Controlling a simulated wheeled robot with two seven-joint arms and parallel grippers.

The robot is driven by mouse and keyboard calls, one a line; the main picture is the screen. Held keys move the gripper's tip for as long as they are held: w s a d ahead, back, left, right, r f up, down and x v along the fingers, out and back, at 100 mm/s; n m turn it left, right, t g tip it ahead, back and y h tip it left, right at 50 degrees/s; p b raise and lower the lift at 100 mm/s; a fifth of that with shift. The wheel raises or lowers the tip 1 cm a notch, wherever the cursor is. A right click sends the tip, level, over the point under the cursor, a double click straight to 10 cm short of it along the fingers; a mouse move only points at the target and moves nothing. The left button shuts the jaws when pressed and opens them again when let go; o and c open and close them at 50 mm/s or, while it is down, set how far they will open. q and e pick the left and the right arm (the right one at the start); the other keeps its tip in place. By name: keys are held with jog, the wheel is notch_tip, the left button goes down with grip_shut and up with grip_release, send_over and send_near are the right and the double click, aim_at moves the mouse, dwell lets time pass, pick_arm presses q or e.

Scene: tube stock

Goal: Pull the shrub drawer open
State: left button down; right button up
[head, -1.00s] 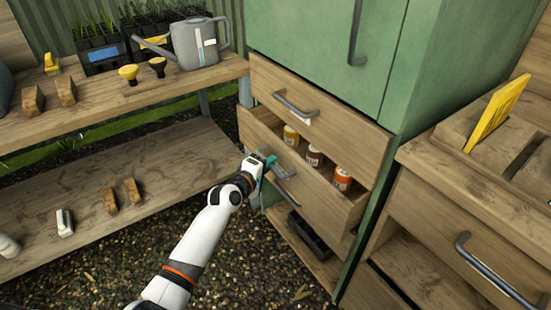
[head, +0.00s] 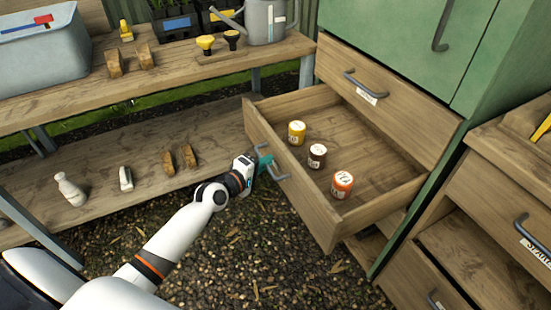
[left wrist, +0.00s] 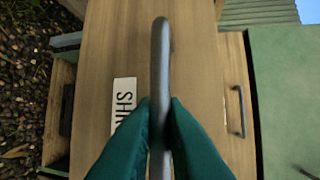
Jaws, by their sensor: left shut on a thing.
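The shrub drawer (head: 300,190) is the lower wooden drawer under the green cabinet, and it stands well out from the cabinet. Three small jars lie inside: a yellow one (head: 297,133), a brown one (head: 317,156) and an orange one (head: 342,185). My left gripper (head: 265,165) is at the drawer's front. In the left wrist view its teal fingers (left wrist: 160,140) are shut on the grey bar handle (left wrist: 160,60), beside a white label (left wrist: 124,105) whose letters are partly hidden. My right gripper is not in view.
An upper drawer (head: 390,105) is shut above. A wooden bench (head: 190,70) with a watering can (head: 265,20) stands behind left, its lower shelf near my arm. Another wooden unit (head: 490,190) stands at right. Gravel ground in front is clear.

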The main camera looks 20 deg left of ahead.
pick_arm(q)
jog(key=shift+s+a, duration=0.25)
jog(key=shift+s, duration=0.15)
jog(key=c, duration=1.5)
grip_release()
jog(key=shift+s, duration=0.1)
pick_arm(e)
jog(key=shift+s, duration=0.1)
